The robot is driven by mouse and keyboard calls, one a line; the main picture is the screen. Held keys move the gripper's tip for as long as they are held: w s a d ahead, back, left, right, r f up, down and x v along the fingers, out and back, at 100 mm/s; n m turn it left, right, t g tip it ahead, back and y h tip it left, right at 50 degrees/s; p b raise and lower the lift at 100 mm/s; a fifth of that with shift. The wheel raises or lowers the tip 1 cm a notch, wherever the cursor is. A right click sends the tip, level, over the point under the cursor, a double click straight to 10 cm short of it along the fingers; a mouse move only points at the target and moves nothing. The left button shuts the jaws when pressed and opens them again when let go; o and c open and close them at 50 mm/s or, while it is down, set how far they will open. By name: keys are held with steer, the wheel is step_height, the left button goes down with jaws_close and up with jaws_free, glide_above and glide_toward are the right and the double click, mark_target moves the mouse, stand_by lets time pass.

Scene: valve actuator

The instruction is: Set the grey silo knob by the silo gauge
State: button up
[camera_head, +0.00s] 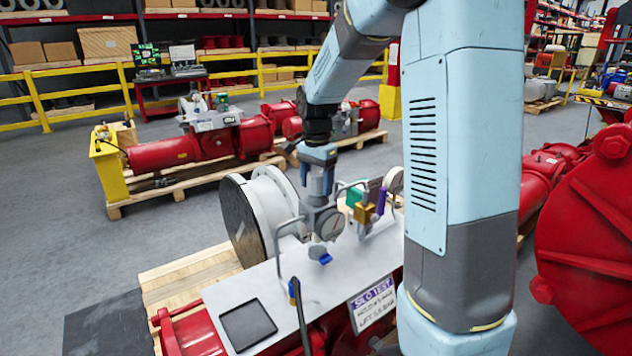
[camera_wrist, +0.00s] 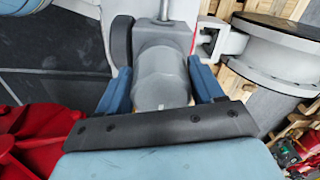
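My gripper (camera_head: 319,180) points down over the white-topped valve unit in the head view. In the wrist view its two blue fingers (camera_wrist: 160,85) stand on either side of a grey faceted knob (camera_wrist: 162,78), very close to it. I cannot tell whether they press on it. The knob is mostly hidden by the fingers in the head view. A round gauge (camera_head: 330,225) with a pale face sits just below the gripper; its reading is too small to make out. A dark round housing (camera_wrist: 122,40) shows beside the knob in the wrist view.
A blue knob (camera_head: 321,257) sits below the gauge. Gold (camera_head: 364,212), purple (camera_head: 381,200) and green (camera_head: 354,196) parts stand close on the right among grey pipes. A large grey-white flange (camera_head: 245,215) stands left. A dark lever (camera_head: 301,318) rises in front, near a sign (camera_head: 373,303).

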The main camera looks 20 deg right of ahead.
steer(key=c, duration=0.4)
steer(key=shift+n, duration=0.3)
steer(key=n, duration=0.5)
steer(key=shift+d, duration=0.1)
steer(key=n, duration=0.6)
steer(key=shift+s+d, duration=0.1)
stand_by(0.5)
steer(key=o, duration=1)
steer(key=shift+c, duration=0.2)
steer(key=shift+r, duration=0.1)
